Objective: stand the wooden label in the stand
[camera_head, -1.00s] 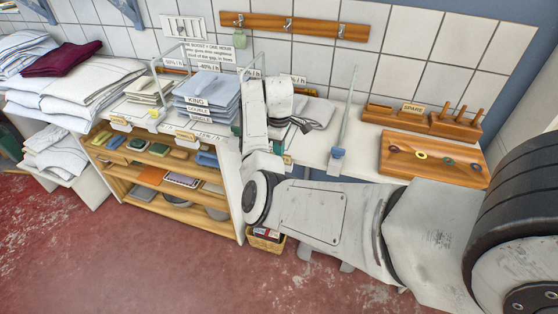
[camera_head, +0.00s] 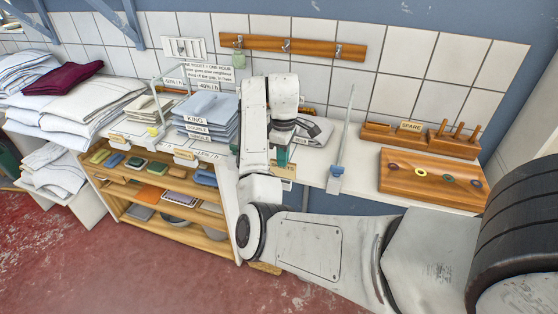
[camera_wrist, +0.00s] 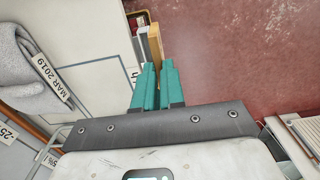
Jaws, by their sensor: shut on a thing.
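My gripper (camera_head: 283,156) reaches down at the front edge of the white counter, right of the folded linen stacks. In the wrist view its two teal fingers (camera_wrist: 157,70) are close together. A thin wooden piece (camera_wrist: 155,44), which looks like the wooden label, shows at their tips, and they are shut on it. A pale upright piece stands right beside it, against the counter edge. In the head view a small tan piece with lettering (camera_head: 285,171) shows below the fingers. I cannot tell which piece is the stand, or whether label and stand touch.
Folded linen stacks (camera_head: 207,115) with labels stand left of my gripper, over an open wooden shelf unit (camera_head: 165,213). A metal divider (camera_head: 340,150) rises to the right. A pegged rack marked SPARE (camera_head: 405,137) and a wooden board with coloured rings (camera_head: 425,187) lie farther right.

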